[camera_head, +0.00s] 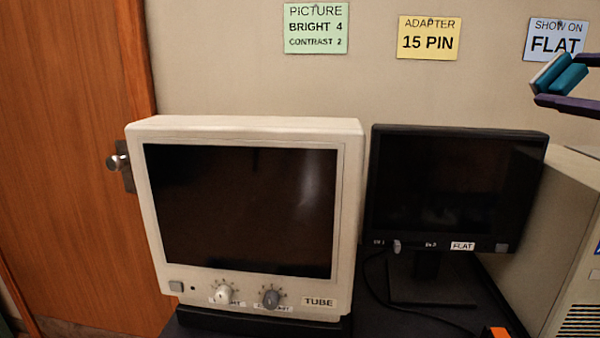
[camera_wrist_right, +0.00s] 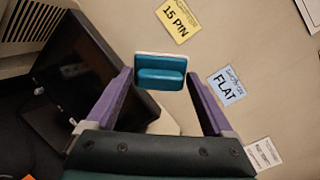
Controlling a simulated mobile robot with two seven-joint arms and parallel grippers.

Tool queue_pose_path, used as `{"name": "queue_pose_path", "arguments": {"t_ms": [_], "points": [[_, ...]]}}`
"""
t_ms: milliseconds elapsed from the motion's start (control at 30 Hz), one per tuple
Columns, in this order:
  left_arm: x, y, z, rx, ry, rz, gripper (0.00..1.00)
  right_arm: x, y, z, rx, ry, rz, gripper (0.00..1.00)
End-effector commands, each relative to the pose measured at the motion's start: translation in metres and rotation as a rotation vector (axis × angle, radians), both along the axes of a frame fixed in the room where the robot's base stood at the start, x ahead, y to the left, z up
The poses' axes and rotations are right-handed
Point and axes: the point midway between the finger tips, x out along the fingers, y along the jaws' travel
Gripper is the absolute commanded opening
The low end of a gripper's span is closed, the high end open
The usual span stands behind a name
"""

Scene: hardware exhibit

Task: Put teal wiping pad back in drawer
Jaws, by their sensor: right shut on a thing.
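The teal wiping pad (camera_head: 568,80) has a teal grip block on a pale-edged base. It is at the upper right of the head view, up in the air in front of the wall. My right gripper (camera_head: 557,80) has its purple fingers on either side of the pad and is shut on it. In the right wrist view the pad (camera_wrist_right: 160,79) sits between the fingertips of the right gripper (camera_wrist_right: 160,76). No drawer is visible in either view. My left gripper is not in view.
A beige tube monitor (camera_head: 350,220) and a black flat monitor (camera_head: 540,150) stand on a dark table. A beige computer case (camera_head: 570,230) is at the right. Note cards, including the yellow adapter card (camera_head: 428,38), are on the wall. A wooden door (camera_head: 60,150) is at the left.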

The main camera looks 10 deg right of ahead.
Motion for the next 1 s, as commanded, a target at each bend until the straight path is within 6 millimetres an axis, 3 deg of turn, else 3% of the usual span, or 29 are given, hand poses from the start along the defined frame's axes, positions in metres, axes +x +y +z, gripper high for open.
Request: {"name": "queue_pose_path", "arguments": {"t_ms": [267,533,633,767,1000], "points": [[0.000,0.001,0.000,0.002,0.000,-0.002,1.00,-0.002,0.028,-0.015,0.015,0.000,0.129,0.42],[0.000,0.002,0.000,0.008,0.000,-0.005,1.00,-0.025,0.093,-0.033,0.003,-0.002,0.464,0.42],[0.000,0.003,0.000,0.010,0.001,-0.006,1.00,-0.042,0.119,-0.036,0.000,-0.003,0.612,0.42],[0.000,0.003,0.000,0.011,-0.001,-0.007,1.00,-0.072,0.149,-0.039,-0.002,0.002,0.677,0.42],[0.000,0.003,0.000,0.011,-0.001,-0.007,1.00,-0.140,0.203,-0.031,-0.001,0.005,0.812,0.42]]}}
